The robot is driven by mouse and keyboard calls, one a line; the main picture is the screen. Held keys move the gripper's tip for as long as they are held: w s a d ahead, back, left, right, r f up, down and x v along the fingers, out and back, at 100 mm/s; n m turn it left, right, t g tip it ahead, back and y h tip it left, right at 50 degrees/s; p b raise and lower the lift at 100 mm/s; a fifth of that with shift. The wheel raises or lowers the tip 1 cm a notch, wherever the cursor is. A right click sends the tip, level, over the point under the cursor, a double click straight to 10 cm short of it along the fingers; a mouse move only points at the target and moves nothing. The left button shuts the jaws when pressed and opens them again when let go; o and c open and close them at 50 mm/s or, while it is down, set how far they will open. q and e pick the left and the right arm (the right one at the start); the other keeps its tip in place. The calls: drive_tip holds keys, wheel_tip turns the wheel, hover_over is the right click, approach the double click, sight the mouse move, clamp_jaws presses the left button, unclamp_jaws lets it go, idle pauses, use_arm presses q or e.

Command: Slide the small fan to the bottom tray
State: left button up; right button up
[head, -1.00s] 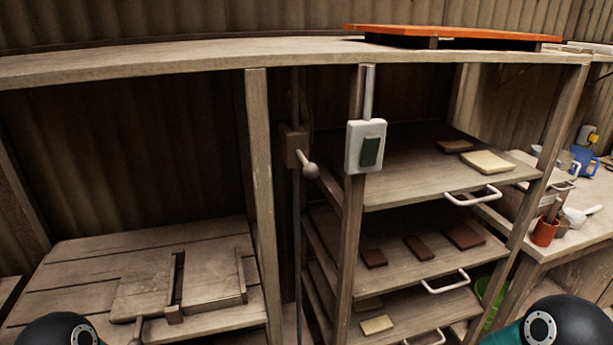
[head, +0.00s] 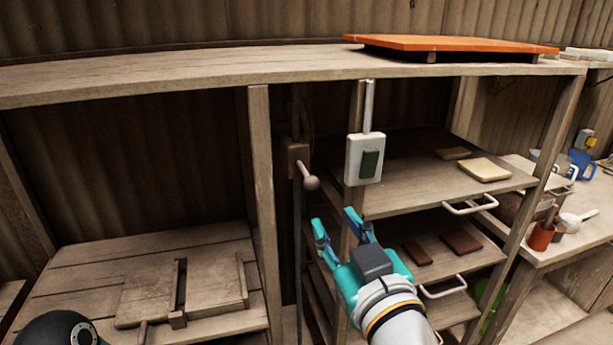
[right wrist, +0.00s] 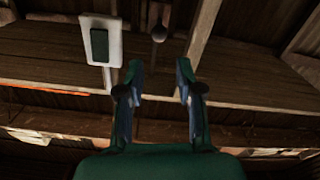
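I cannot make out a small fan in either view. A rack in the head view holds three stacked wooden trays: a top tray (head: 405,192), a middle tray (head: 476,263) and a bottom tray (head: 455,311). My right gripper (head: 336,218) is open and empty, in front of the rack's left post, below the white switch box. It covers part of the lower trays. The right wrist view shows its two fingers apart (right wrist: 158,76) with nothing between them. My left gripper is out of view.
A white box with a green rocker (head: 364,159) sits on the post. A brown block with a ball-ended lever (head: 309,182) is on a dark vertical rail to its left. An orange board (head: 450,44) lies on top. A side bench (head: 562,245) holds cups.

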sight(307, 172)
drive_tip(key=p+x, duration=0.1)
drive_tip(key=x, duration=1.4)
drive_tip(key=shift+w+p, duration=0.3)
drive_tip(key=shift+p, duration=0.1)
drive_tip(key=shift+f, duration=0.1)
clamp_jaws()
